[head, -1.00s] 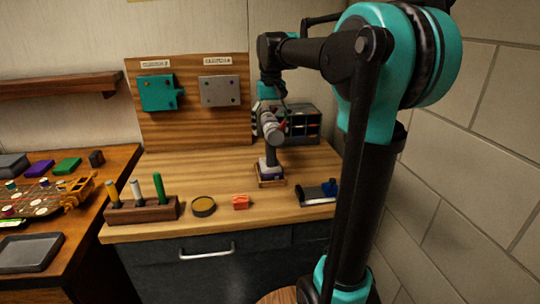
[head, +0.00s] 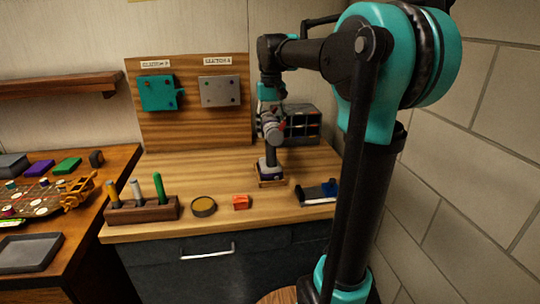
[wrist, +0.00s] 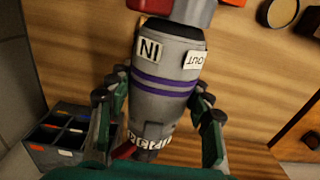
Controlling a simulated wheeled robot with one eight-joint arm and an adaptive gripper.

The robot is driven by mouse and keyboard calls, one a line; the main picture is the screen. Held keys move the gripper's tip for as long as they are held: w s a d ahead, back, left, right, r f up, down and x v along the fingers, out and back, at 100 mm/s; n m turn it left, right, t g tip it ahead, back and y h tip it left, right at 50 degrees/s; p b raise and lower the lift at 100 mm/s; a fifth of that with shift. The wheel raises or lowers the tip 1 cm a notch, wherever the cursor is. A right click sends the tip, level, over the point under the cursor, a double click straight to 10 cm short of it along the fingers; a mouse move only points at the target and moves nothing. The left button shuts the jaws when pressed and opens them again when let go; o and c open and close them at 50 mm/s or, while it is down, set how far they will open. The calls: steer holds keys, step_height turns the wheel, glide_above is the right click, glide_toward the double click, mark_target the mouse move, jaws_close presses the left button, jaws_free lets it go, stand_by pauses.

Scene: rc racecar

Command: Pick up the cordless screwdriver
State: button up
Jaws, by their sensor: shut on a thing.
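The cordless screwdriver has a grey body with purple bands and white "IN" and "OUT" labels in the wrist view (wrist: 165,65). In the head view the screwdriver (head: 270,130) stands upright on its dark handle, its foot in a small wooden holder (head: 271,183) on the bench. My gripper (wrist: 160,98) has one finger on each side of the grey body and is shut on it. In the head view my gripper (head: 270,108) is at the top of the screwdriver, behind its body, and its fingers are partly hidden.
A dark organizer (head: 302,125) stands close behind on the right. A backboard (head: 190,119) with two mounted plates rises at the back left. A wooden block (head: 143,212) with upright tools, a round tin (head: 203,207) and an orange block (head: 241,202) lie along the front.

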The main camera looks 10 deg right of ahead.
jaws_close()
step_height(320, 180, up, 25)
stand_by(1.3)
